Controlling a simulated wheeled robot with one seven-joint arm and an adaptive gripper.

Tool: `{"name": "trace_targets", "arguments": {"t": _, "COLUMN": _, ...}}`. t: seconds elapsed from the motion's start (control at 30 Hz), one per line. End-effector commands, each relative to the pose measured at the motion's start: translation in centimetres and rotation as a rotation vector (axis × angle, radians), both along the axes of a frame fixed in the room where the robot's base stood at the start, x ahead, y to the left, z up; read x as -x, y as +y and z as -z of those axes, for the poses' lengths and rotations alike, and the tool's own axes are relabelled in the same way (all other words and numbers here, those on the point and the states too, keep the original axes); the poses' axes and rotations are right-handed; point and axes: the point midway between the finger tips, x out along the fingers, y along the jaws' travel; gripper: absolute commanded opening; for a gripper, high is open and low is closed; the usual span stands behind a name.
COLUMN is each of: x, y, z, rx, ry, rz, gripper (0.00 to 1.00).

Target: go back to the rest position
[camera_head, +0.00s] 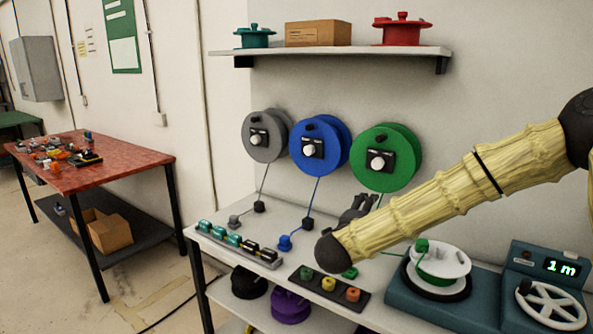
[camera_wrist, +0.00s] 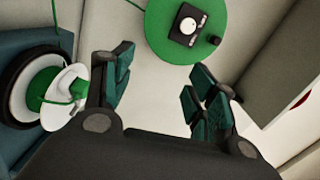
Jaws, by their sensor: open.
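My gripper (camera_head: 362,207) is dark and shows above the bench, below the green reel and partly behind the end of my yellow-sleeved arm. In the wrist view my gripper (camera_wrist: 158,85) has its two fingers spread apart with nothing between them. The green reel (camera_head: 400,150) hangs on the wall, and it also shows beyond the fingers in the wrist view (camera_wrist: 160,30). A green cable leads down from it, partly hidden by my arm, towards a white spool (camera_head: 452,262) on a teal machine (camera_head: 420,308).
A crank-wheel unit (camera_head: 553,290) reading "1 m" stands at the right. A block with coloured knobs (camera_head: 329,284) and a connector rack (camera_head: 238,243) lie on the bench. Grey (camera_head: 262,147) and blue (camera_head: 328,162) reels hang left. A shelf (camera_head: 330,54) is above; a red table (camera_head: 130,158) stands left.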

Motion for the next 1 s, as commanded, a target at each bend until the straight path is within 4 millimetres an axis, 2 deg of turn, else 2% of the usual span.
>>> {"name": "trace_targets", "arguments": {"t": 0.27, "x": 1.1, "y": 1.6, "z": 6.7, "rx": 0.092, "ry": 0.134, "rz": -0.112, "gripper": 0.58}}
{"name": "trace_targets", "arguments": {"t": 0.37, "x": 2.0, "y": 2.4, "z": 10.2, "rx": 0.140, "ry": 0.202, "rz": -0.172, "gripper": 0.58}}
{"name": "trace_targets", "arguments": {"t": 0.47, "x": 3.5, "y": 3.3, "z": 14.6, "rx": 0.199, "ry": 0.293, "rz": -0.249, "gripper": 0.58}}
{"name": "trace_targets", "arguments": {"t": 0.6, "x": 6.9, "y": 4.3, "z": 22.0, "rx": 0.297, "ry": 0.451, "rz": -0.383, "gripper": 0.58}}
{"name": "trace_targets", "arguments": {"t": 0.77, "x": 11.9, "y": 4.7, "z": 29.7, "rx": 0.402, "ry": 0.630, "rz": -0.541, "gripper": 0.58}}
{"name": "trace_targets", "arguments": {"t": 0.9, "x": 17.3, "y": 4.6, "z": 35.8, "rx": 0.484, "ry": 0.788, "rz": -0.683, "gripper": 0.58}}
{"name": "trace_targets", "arguments": {"t": 0.97, "x": 19.8, "y": 4.4, "z": 38.2, "rx": 0.518, "ry": 0.854, "rz": -0.745, "gripper": 0.58}}
{"name": "trace_targets", "arguments": {"t": 1.0, "x": 21.6, "y": 4.3, "z": 39.7, "rx": 0.538, "ry": 0.899, "rz": -0.788, "gripper": 0.58}}
